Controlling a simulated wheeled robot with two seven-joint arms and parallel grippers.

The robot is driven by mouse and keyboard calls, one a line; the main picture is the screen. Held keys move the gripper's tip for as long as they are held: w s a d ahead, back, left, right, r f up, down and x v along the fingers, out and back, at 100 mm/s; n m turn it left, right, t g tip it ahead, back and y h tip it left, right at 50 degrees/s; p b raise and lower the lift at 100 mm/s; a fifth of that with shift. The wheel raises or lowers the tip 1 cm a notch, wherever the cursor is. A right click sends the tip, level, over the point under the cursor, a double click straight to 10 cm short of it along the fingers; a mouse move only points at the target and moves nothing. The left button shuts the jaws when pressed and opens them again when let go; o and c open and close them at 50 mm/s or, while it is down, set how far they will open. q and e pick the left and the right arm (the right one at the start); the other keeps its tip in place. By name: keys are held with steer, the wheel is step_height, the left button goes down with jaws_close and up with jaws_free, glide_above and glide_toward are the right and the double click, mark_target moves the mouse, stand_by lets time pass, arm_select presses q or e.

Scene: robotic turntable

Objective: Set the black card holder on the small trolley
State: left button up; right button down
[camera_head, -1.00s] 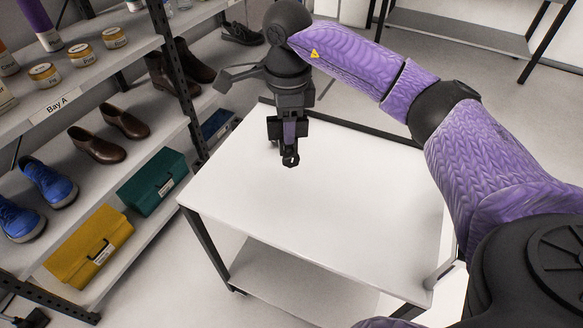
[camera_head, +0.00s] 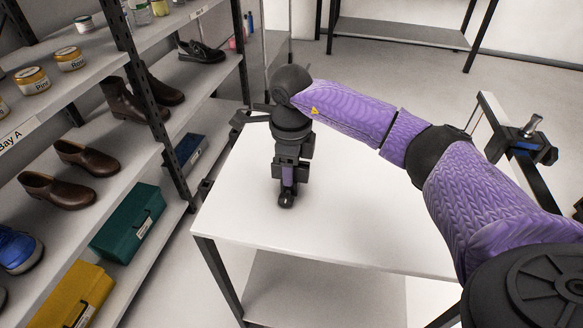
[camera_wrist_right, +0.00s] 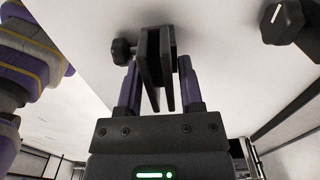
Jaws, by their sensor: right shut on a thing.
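My right gripper (camera_head: 287,190) points down over the left part of the small trolley's white top (camera_head: 370,215). My left gripper is not in view.
Shelves at the left hold brown shoes (camera_head: 85,158), a green case (camera_head: 128,221), a yellow case (camera_head: 80,297) and jars (camera_head: 70,58). A black frame with a metal-topped fitting (camera_head: 533,128) stands at the trolley's right.

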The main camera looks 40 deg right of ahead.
steer(key=shift+c, duration=1.2)
jaws_free()
arm_select(q)
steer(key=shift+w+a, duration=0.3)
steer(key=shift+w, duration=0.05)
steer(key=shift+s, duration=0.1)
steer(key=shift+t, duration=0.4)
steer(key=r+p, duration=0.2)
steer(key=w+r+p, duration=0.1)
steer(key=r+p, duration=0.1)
steer(key=p, duration=0.1)
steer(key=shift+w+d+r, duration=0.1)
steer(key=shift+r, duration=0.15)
arm_select(e)
step_height(320, 180, up, 12)
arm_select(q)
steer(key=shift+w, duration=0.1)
arm_select(e)
steer(key=shift+r, duration=0.1)
